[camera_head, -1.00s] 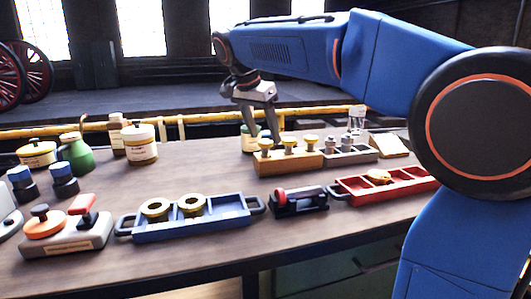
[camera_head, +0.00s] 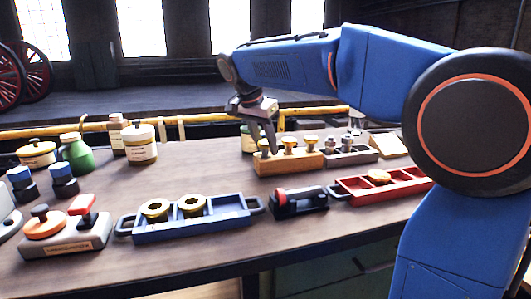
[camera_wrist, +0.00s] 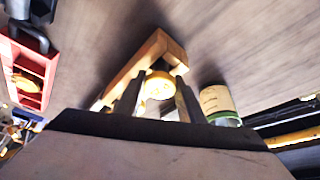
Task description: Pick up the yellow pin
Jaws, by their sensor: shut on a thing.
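Several yellow-headed pins stand upright in a wooden block (camera_head: 292,165) at the back of the bench. My gripper (camera_head: 264,149) points down at the block's left end, its fingers shut on the leftmost yellow pin (camera_head: 264,144). In the wrist view the pin's round yellow head (camera_wrist: 160,84) sits between my two dark fingers, over the end of the wooden block (camera_wrist: 148,53). The pin appears still in the block; its lower part is hidden. The other yellow pins (camera_head: 289,142) (camera_head: 310,140) stand to its right.
A dark holder with grey pins (camera_head: 350,155) stands right of the wooden block. A labelled jar (camera_head: 247,139) is close behind my gripper. In front are a blue tray with brass rings (camera_head: 228,224), a black-and-red fixture (camera_head: 299,203) and a red tray (camera_head: 408,187).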

